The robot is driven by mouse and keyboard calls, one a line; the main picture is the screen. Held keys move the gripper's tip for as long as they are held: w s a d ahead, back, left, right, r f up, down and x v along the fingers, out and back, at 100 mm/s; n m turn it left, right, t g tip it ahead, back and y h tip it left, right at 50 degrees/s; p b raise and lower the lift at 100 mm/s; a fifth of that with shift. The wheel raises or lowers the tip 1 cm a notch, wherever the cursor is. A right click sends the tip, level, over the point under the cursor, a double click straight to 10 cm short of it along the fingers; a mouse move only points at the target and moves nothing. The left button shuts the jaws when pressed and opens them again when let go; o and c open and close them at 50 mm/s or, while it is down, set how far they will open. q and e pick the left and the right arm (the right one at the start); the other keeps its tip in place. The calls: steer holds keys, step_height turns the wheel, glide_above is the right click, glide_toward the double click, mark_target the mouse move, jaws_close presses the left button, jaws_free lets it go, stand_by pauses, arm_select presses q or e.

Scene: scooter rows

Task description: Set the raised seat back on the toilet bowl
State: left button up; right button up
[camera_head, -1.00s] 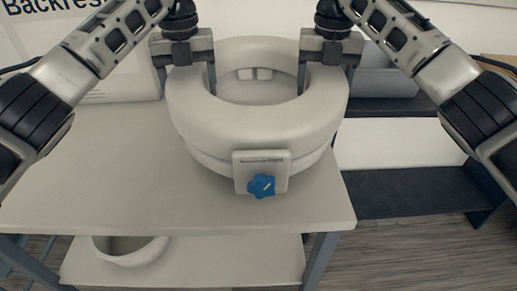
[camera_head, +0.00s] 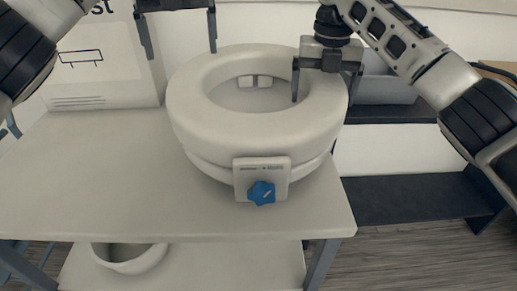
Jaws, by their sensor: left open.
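The raised seat (camera_head: 255,125) is a thick cream ring with a front bracket (camera_head: 262,172) and a blue knob (camera_head: 262,193). It stands level on the table. Whatever is directly beneath it is hidden, and I cannot make out a separate bowl there. My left gripper (camera_head: 181,45) is open and empty, above and left of the seat, clear of it. My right gripper (camera_head: 325,90) straddles the seat's right rim, one finger inside the hole and one outside. Its inner finger looks a little off the rim, so its jaws look open.
The grey table (camera_head: 100,180) is bare left of the seat. A white bowl-like part (camera_head: 130,262) lies on the lower shelf. A printed box (camera_head: 100,60) stands at the back left. A grey bin (camera_head: 385,88) sits on a dark shelf at the right.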

step_height(320, 180, up, 12)
stand_by(0.6)
stand_by(0.4)
